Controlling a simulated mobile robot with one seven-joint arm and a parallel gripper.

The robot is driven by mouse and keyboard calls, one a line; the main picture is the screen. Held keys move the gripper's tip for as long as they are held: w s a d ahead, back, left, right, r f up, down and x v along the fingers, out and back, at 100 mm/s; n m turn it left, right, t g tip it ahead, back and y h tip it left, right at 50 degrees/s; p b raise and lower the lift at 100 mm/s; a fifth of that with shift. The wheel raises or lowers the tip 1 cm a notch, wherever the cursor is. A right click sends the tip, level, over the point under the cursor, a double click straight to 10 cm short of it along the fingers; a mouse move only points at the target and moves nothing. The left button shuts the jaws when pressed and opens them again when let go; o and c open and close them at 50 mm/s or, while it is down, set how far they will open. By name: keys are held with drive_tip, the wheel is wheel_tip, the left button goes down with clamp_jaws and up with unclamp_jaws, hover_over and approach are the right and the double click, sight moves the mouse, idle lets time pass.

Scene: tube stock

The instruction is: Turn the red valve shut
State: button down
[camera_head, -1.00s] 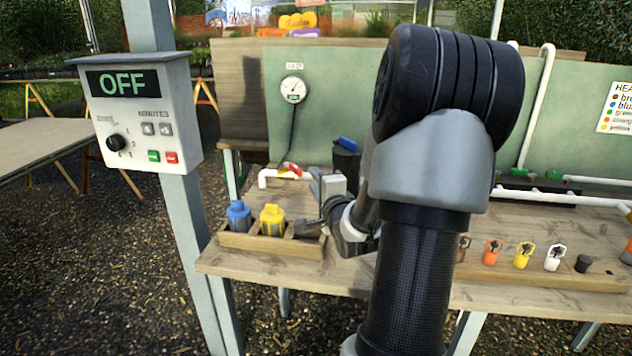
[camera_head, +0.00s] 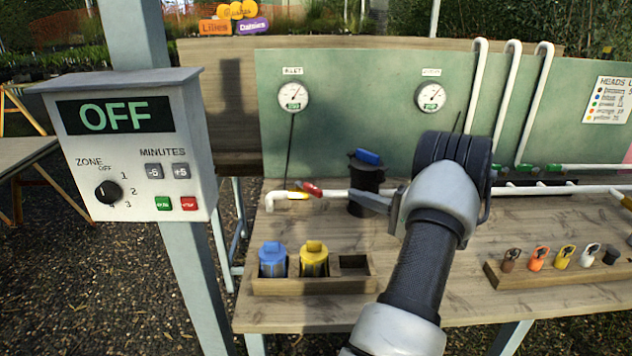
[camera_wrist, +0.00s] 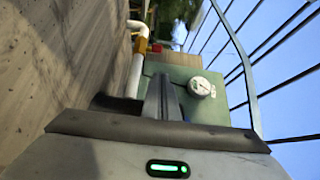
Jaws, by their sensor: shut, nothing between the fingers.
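The red valve handle (camera_head: 311,188) sits on the white pipe (camera_head: 332,194) at the left of the bench, near the pipe's yellow-marked end. The handle looks tilted across the pipe line. My gripper (camera_head: 354,195) is shut and empty, pointing left toward the handle, with a gap between its tips and the handle. It is in front of the black canister (camera_head: 366,205) with a blue top. In the wrist view my shut fingers (camera_wrist: 163,82) point along the white pipe (camera_wrist: 136,75), with a small red part (camera_wrist: 157,48) beyond them.
A wooden tray (camera_head: 312,287) with a blue and a yellow cartridge and one empty slot stands at the front left. The inlet gauge (camera_head: 293,96) is on the green panel behind. A control box (camera_head: 130,150) reading OFF is on the left post. A rack of coloured pieces (camera_head: 555,273) is at right.

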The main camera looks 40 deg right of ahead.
sight(322, 193)
drive_tip(key=shift+s+a+f+y, duration=0.15)
drive_tip(key=shift+f+y, duration=0.15)
drive_tip(key=shift+f, duration=0.15)
drive_tip(key=b+x, duration=0.1)
drive_tip(key=x, duration=0.8)
drive_tip(key=shift+w, duration=0.3)
drive_tip(key=shift+a, duration=0.1)
drive_tip(key=a+m+h+p, duration=0.1)
drive_tip(key=h+p, duration=0.1)
drive_tip(key=a+m+h+p, duration=0.1)
drive_tip(key=h+p, duration=0.1)
drive_tip(key=shift+s+a+r+m+h, duration=0.15)
drive_tip(key=shift+s+a+m+h, duration=0.15)
drive_tip(key=shift+s+a+m, duration=0.1)
drive_tip(key=shift+w+a+f+p, duration=0.15)
drive_tip(key=shift+a+p, duration=0.35)
drive_tip(key=shift+a, duration=0.25)
drive_tip(key=shift+w+a+f+p, duration=0.1)
drive_tip(key=shift+a+p, duration=0.35)
drive_tip(key=shift+a, duration=0.3)
drive_tip(key=shift+r, duration=0.15)
